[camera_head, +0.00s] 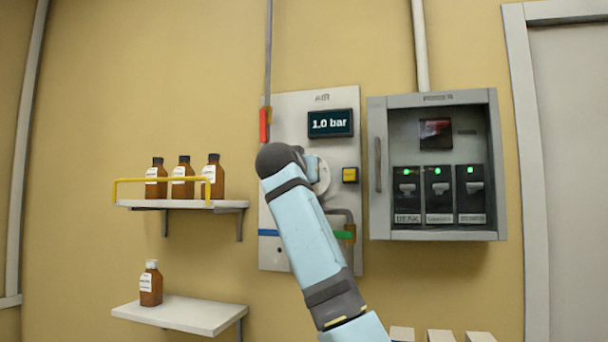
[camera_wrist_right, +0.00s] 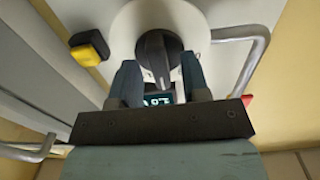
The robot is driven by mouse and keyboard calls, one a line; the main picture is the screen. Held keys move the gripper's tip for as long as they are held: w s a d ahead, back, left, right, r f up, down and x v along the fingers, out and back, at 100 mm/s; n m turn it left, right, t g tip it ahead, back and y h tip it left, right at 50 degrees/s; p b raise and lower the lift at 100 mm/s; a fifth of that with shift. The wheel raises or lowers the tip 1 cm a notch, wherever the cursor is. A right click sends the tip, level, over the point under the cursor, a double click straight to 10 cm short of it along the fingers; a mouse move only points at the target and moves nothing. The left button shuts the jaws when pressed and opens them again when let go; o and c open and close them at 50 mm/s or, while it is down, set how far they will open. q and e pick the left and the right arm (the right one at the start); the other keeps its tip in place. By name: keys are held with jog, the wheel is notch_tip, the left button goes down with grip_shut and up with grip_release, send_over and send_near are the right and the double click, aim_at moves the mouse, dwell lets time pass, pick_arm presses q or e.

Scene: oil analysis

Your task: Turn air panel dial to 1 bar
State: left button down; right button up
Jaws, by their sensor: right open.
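The grey air panel (camera_head: 288,112) is on the wall, and its display (camera_head: 331,123) reads 1.0 bar. The dial's round white base (camera_head: 322,178) shows in the head view, largely hidden behind my right arm. In the right wrist view the black dial knob (camera_wrist_right: 157,55) stands out from its white base. My right gripper (camera_wrist_right: 160,76) is open, with one finger on each side of the knob; I see gaps beside it. Part of the display (camera_wrist_right: 157,100) shows below the knob in this view. My left gripper is not in view.
A yellow button (camera_head: 350,175) sits right of the dial. A red handle (camera_head: 264,125) is at the panel's upper left. An open power cabinet (camera_head: 376,225) adjoins on the right. Shelves with brown bottles (camera_head: 183,180) are on the left.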

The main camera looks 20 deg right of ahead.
jog(key=b+v, duration=0.3)
jog(key=v, duration=1)
jog(key=shift+s+a+b, duration=0.3)
jog(key=shift+b, duration=0.05)
